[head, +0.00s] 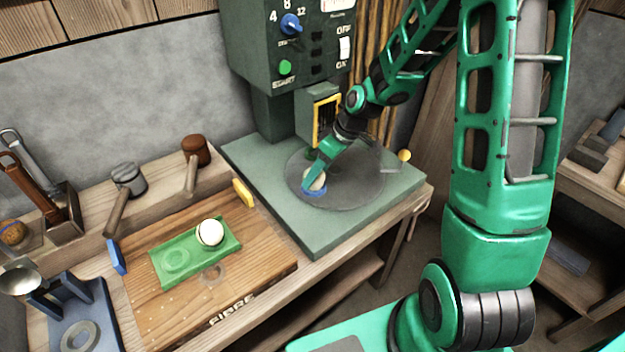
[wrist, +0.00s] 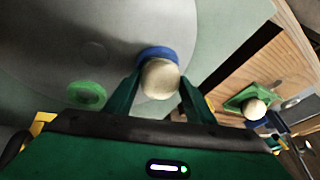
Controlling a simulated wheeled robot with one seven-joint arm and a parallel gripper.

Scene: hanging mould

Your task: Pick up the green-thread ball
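A pale ball (head: 316,182) is at the blue ring (head: 313,192) on the machine's round grey plate. In the wrist view this ball (wrist: 160,78) lies between the fingertips of my gripper (wrist: 160,82), with the blue ring (wrist: 157,54) just behind it. The fingers flank it closely; I cannot tell whether they grip it. A second pale ball (head: 210,232) sits on the green tray (head: 165,272) on the bench; it also shows in the wrist view (wrist: 255,109). No thread colour can be made out on either ball.
The grey plate (head: 355,185) also bears an empty green ring (wrist: 87,94). The machine's head (head: 290,60) rises close behind my gripper. Mallets (head: 195,150) and a blue stand (head: 75,305) are on the bench at left. The wooden board (head: 240,262) has bare room around the tray.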

